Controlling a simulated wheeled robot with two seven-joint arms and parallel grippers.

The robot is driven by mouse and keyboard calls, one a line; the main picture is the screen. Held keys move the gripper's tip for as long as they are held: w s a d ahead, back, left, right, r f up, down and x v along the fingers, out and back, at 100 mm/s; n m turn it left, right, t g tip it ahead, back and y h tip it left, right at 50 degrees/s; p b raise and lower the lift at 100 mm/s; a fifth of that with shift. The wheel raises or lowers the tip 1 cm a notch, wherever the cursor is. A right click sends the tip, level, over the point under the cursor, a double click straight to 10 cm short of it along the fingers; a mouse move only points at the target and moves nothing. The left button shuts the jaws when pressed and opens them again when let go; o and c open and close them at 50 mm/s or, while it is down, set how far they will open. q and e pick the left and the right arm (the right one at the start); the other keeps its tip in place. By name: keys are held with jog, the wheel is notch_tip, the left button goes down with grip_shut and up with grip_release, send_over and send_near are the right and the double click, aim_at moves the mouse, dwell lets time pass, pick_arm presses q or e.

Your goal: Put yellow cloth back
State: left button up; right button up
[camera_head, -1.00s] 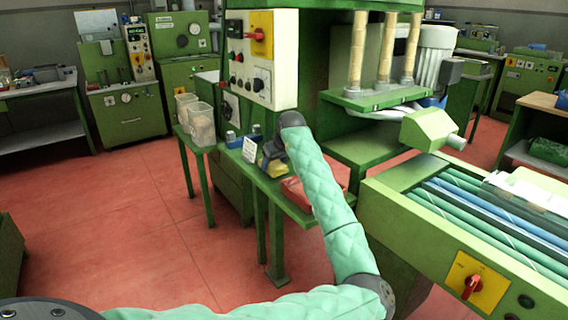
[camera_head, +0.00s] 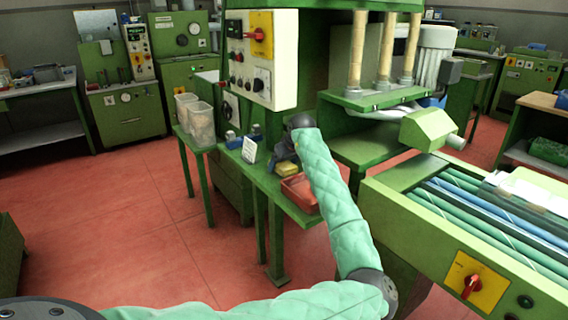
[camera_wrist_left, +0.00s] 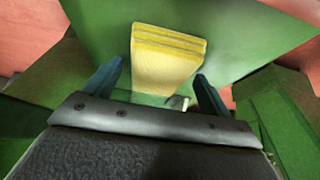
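The yellow cloth (camera_head: 288,169) lies on the narrow green table (camera_head: 262,181), just left of a red tray. In the left wrist view the yellow cloth (camera_wrist_left: 167,55) is a folded, layered block on a green surface. My left gripper (camera_head: 281,153) is above and just behind the cloth in the head view, partly hidden by its own wrist. In the wrist view its two fingers (camera_wrist_left: 157,75) stand apart with the cloth ahead between them. No finger visibly presses on it. My right gripper is in neither view.
The red tray (camera_head: 301,192) is on the table's right end, partly behind my arm. A white card (camera_head: 249,150) and clear plastic bins (camera_head: 198,122) stand to the left. The green machine (camera_head: 330,55) rises behind; a roller conveyor (camera_head: 470,225) is at the right.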

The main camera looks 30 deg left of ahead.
pick_arm(q)
jog(key=v, duration=1.2)
dwell(0.4)
